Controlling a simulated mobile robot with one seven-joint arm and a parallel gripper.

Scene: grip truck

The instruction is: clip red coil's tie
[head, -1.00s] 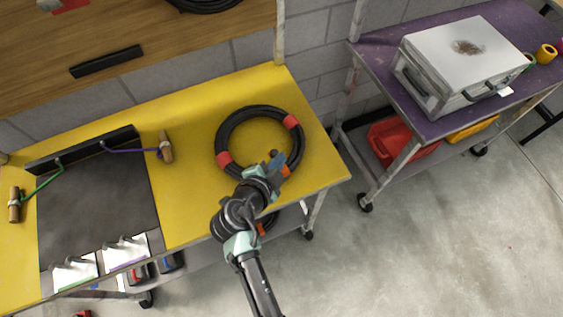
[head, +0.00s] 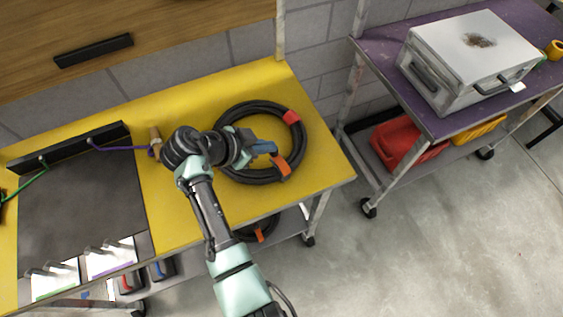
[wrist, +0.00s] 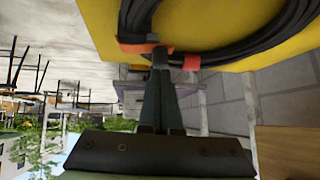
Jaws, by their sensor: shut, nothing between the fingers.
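The black cable coil (head: 303,140) lies flat on the yellow cart top. It has a red band (head: 291,117) at its upper right and an orange tie or tag (head: 281,166) at its lower right. My gripper (head: 272,150) reaches over the coil from the left, its fingers shut and empty beside the orange piece. In the wrist view, the shut fingertips (wrist: 160,62) point at the coil's edge, between an orange piece (wrist: 140,46) and a red band (wrist: 191,63). I cannot tell whether they touch. My wrist hides the coil's left side.
A wooden peg (head: 156,142) with a purple cord stands left of my wrist, near a dark mat (head: 80,200). Another coil with an orange tag (head: 259,235) is on the shelf below. A purple cart (head: 385,60) with a metal case (head: 465,60) stands right.

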